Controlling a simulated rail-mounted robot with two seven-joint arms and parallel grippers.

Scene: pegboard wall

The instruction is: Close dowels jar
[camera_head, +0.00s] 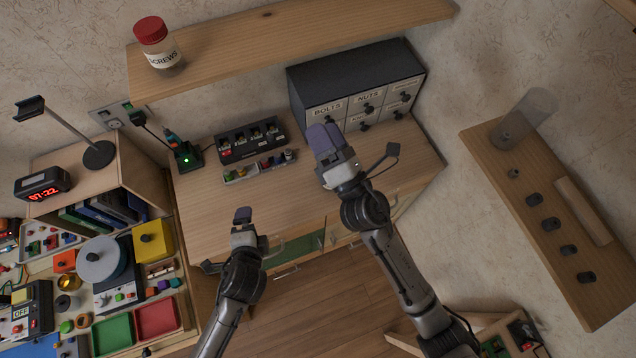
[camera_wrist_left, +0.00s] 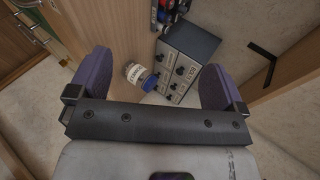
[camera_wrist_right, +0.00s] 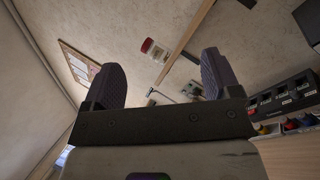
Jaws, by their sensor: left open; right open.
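A small clear jar (camera_wrist_left: 133,72) with a white label and a blue lid (camera_wrist_left: 150,82) shows in the left wrist view, beside the drawer cabinet. Its label is too small to read surely. I cannot tell whether the lid is fully on. I do not see this jar in the head view, where my right arm covers part of the desk. My right gripper (camera_head: 325,142) is open and empty over the desk, in front of the cabinet. My left gripper (camera_head: 243,217) is open and empty near the desk's front edge. The jar appears between the left fingers, but farther off.
A red-lidded SCREWS jar (camera_head: 159,45) stands on the upper shelf (camera_head: 240,42). The dark drawer cabinet (camera_head: 352,75) stands at the desk's back right. A black rack (camera_head: 250,140) stands behind a tray of small parts. The desk's left front (camera_head: 205,205) is clear.

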